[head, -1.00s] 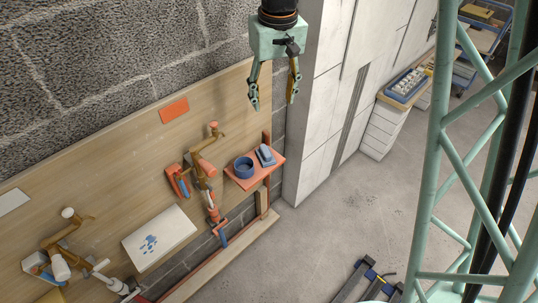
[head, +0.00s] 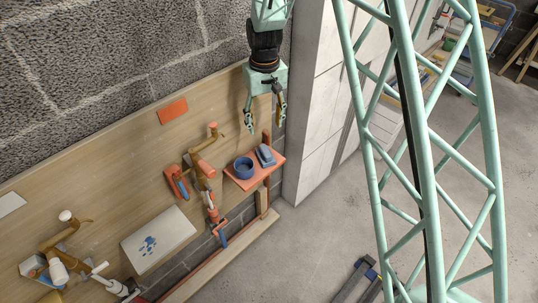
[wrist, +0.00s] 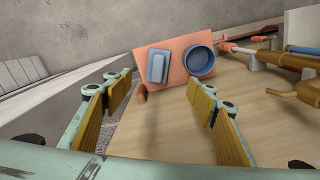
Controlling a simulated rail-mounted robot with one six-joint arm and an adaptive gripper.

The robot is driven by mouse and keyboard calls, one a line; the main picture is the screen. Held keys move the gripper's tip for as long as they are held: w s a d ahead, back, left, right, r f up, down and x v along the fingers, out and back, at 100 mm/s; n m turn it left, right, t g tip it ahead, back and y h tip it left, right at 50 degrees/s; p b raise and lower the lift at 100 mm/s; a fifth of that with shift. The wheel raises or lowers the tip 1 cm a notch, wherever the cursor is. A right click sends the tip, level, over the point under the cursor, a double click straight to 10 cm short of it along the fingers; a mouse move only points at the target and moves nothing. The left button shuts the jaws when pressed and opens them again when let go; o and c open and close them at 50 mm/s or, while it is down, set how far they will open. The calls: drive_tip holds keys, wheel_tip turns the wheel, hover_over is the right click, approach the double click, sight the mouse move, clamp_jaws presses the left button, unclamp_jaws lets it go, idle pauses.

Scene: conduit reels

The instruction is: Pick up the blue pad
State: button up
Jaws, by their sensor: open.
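The blue pad (head: 265,155) is a small grey-blue block lying on an orange shelf (head: 246,183) at the right end of the wooden board. A round blue bowl (head: 243,168) stands beside it on the same shelf. In the wrist view the pad (wrist: 157,68) is on the left part of the shelf, with the bowl (wrist: 200,61) to its right. My gripper (head: 265,129) is open and empty, just above the shelf in the head view. In the wrist view its fingers (wrist: 160,103) are spread, and the pad appears beyond them, between the tips and apart from them.
The wooden board (head: 120,150) carries brown and orange pipe fittings (head: 203,172) left of the shelf and a white panel with blue marks (head: 158,240). White cabinets (head: 315,110) stand right of the shelf. Open floor (head: 310,235) lies in front.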

sight(265, 150)
drive_tip(key=shift+w+a+f, duration=0.1)
drive_tip(key=shift+w+f, duration=0.2)
drive_tip(key=shift+f, duration=0.7)
drive_tip(key=shift+w+a+f, duration=0.1)
drive_tip(key=shift+w+f, duration=0.15)
drive_tip(key=shift+f, duration=0.7)
drive_tip(key=shift+f, duration=0.15)
drive_tip(key=shift+f+b, duration=0.6)
drive_tip(key=shift+f, duration=3.55)
drive_tip(key=shift+f, duration=0.1)
drive_tip(key=shift+w+d+f+b, duration=0.15)
drive_tip(key=shift+f+b, duration=0.15)
drive_tip(key=shift+f, duration=0.95)
drive_tip(key=shift+w+d+f+b, duration=0.1)
drive_tip(key=shift+f+b, duration=0.15)
drive_tip(key=shift+f, duration=1)
drive_tip(key=shift+c, duration=0.4)
drive_tip(key=c, duration=0.8)
